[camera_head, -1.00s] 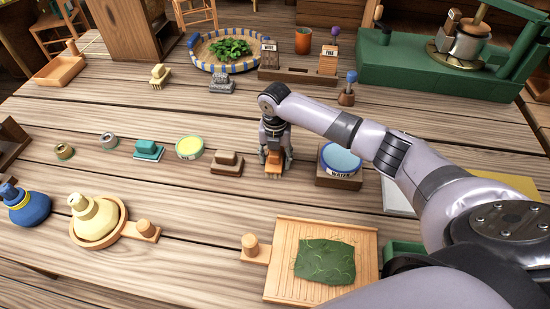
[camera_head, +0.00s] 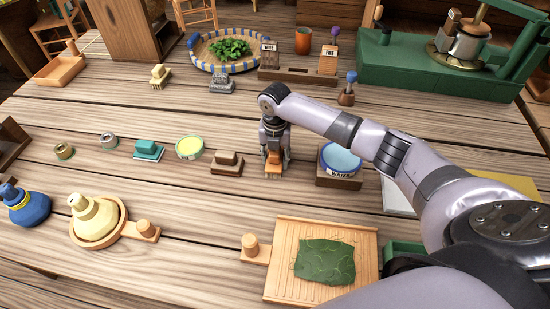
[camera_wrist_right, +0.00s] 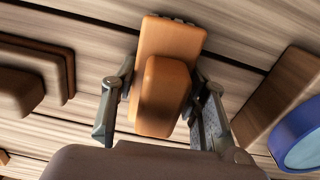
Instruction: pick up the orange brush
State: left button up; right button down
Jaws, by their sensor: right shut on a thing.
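The orange brush (camera_head: 273,169) is on the wooden table, between a brown brush and the water dish. It also fills the middle of the right wrist view (camera_wrist_right: 165,90), its raised grip between the two fingers. My right gripper (camera_head: 275,152) points down over it and is shut on the brush's grip. In the right wrist view the gripper's fingers (camera_wrist_right: 162,100) stand on both sides of the grip. The bristles are mostly hidden, and I cannot tell whether they touch the table. My left gripper is not in view.
The brown brush (camera_head: 227,163) stands close on the left. The blue water dish (camera_head: 341,160) on its wooden block stands close on the right. A wooden board (camera_head: 285,286) with a green leaf lies nearer. Bare table lies in front of the brush.

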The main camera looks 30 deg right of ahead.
jog(key=shift+r, duration=0.1)
notch_tip(320, 180, up, 20)
jog(key=b, duration=0.2)
dwell(0.3)
jog(key=c, duration=1.5)
grip_release()
grip_shut()
